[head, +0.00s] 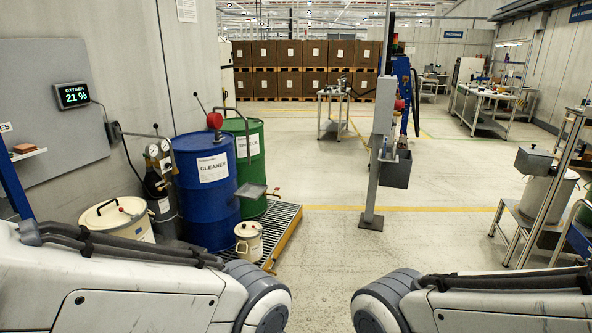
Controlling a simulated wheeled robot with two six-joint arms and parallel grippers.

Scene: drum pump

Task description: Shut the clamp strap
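I cannot make out a clamp strap for certain at this size. A blue drum (207,205) labelled CLEANER stands at the left, with a green drum (257,160) behind and to its right. A red part (215,120) with a lever rises above the blue drum. A dark cylinder (160,205) with gauges (153,150) on top stands between the blue drum and the wall. My two arms come in from the lower left and lower right. Neither gripper shows in the head view.
The drums stand on a grated pallet (285,230) with a yellow edge. A lidded cream bucket (118,218) and a smaller pot (248,241) stand in front. A grey post (378,170) stands mid-floor. A steel stand with a vessel (545,190) is at right.

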